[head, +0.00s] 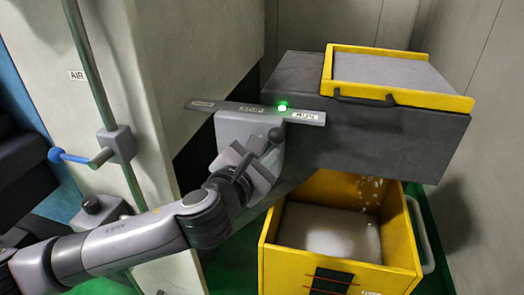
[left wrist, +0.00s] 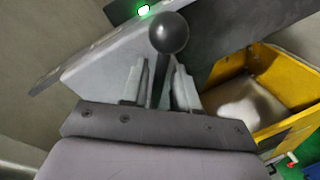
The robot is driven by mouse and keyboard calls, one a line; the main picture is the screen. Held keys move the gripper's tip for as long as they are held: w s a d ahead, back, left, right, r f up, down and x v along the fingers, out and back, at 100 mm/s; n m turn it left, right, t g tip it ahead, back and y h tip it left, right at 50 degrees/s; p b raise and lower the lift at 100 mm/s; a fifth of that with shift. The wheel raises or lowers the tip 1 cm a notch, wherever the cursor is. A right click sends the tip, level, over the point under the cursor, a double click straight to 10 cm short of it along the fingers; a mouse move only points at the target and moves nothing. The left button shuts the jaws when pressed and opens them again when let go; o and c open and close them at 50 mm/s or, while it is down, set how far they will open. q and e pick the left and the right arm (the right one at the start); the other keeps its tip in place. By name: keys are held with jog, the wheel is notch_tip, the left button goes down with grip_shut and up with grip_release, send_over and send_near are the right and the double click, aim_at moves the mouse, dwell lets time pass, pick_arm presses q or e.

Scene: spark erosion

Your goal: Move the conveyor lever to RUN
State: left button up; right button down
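The conveyor lever (head: 275,134) has a dark ball knob and a thin rod. It stands in front of a grey housing (head: 236,127) and leans right in the head view, toward the right-hand label on the label plate (head: 312,117), which seems to read RUN. A green lamp (head: 282,106) on the plate is lit. My left gripper (head: 247,168) is at the lever. In the left wrist view the knob (left wrist: 169,32) is beyond the fingertips, and the rod passes between my left gripper's fingers (left wrist: 160,82), with narrow gaps seeming to show on both sides. My right gripper is not in view.
A dark conveyor box (head: 390,130) with a yellow-framed top (head: 400,97) is at right. Pale bits are in the air above a yellow bin (head: 282,235) below it. A vertical pipe with a blue-handled valve (head: 70,155) stands at left.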

pick_arm(q)
jog(key=v, duration=0.7)
jog(key=shift+b, duration=0.3)
jog(key=s+a+f+n+g, duration=0.1)
jog(key=s+a+f+n, duration=0.1)
jog(key=f+n, duration=0.9)
jog(key=s+a+f+n+g, duration=0.1)
jog(key=a+f+n+g, duration=0.35)
jog(key=n, duration=1.05)
jog(key=s+a+f+n+y, duration=0.2)
jog(key=s+a+f+n, duration=0.5)
jog(key=f+n, duration=0.2)
jog(key=s+a+f+n+t+y, duration=0.1)
jog(key=s+a+f+n+y, duration=0.2)
jog(key=s+a+f+n, duration=0.3)
notch_tip(320, 180, down, 4)
jog(key=s+n, duration=0.1)
jog(key=n, duration=0.4)
jog(key=shift+a, duration=0.35)
jog(key=shift+f, duration=0.1)
